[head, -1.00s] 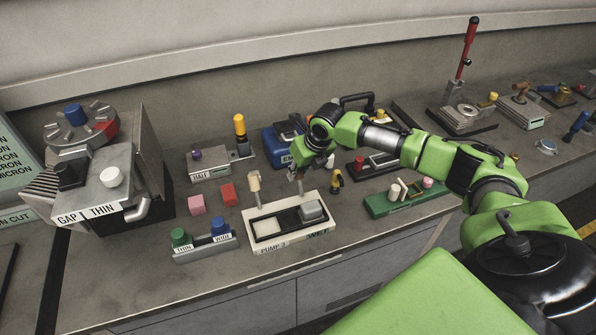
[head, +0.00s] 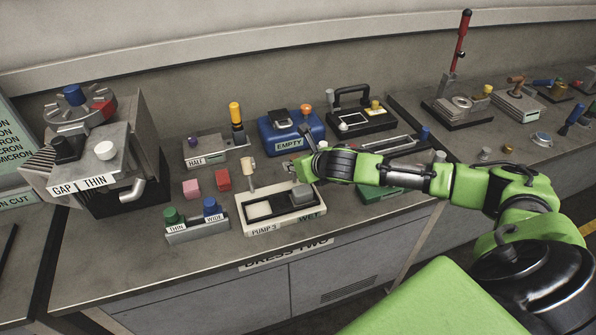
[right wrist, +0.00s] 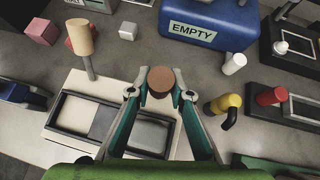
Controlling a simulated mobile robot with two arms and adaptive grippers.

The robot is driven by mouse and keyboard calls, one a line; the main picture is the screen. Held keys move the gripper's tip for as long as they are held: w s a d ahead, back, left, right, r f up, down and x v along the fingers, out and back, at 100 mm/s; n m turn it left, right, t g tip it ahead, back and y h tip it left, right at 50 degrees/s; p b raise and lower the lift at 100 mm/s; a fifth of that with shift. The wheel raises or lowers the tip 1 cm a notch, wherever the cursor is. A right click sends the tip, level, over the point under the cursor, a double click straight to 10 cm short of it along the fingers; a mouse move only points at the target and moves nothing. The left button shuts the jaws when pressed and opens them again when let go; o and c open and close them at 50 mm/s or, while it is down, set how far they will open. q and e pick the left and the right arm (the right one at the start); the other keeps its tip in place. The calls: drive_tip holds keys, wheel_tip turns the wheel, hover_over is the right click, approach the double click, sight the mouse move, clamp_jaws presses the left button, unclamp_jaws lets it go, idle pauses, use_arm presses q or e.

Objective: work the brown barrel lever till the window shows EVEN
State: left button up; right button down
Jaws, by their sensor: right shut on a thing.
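The brown barrel (right wrist: 160,80) shows end-on as a round brown face between the fingertips of my right gripper (right wrist: 160,93) in the right wrist view. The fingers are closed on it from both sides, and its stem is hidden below. In the head view my right gripper (head: 289,169) is at the back of the PUMP 3 box (head: 243,222), mostly covered by its own wrist. A small window (head: 310,217) on that box's front right reads WET. My left gripper is not in view.
A tan barrel on a stem (head: 247,167) stands at the box's back left. A blue EMPTY case (head: 290,143) is behind, and a yellow-and-black part (right wrist: 223,105) is close on the right. Pink (head: 191,188) and red (head: 223,179) blocks lie left.

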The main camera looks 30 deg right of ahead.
drive_tip(key=s+t+b, duration=0.1)
drive_tip(key=t+b, duration=0.1)
drive_tip(key=b, duration=0.1)
drive_tip(key=shift+s+a+f, duration=0.15)
drive_tip(key=c, duration=1.8)
unclamp_jaws()
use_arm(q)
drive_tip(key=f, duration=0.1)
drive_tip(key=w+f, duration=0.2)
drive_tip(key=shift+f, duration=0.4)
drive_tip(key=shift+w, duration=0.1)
use_arm(e)
drive_tip(key=shift+s, duration=0.15)
drive_tip(key=v, duration=1.1)
drive_tip(key=shift+s+a+r, duration=0.15)
drive_tip(key=shift+s+r, duration=0.05)
drive_tip(key=shift+s, duration=0.15)
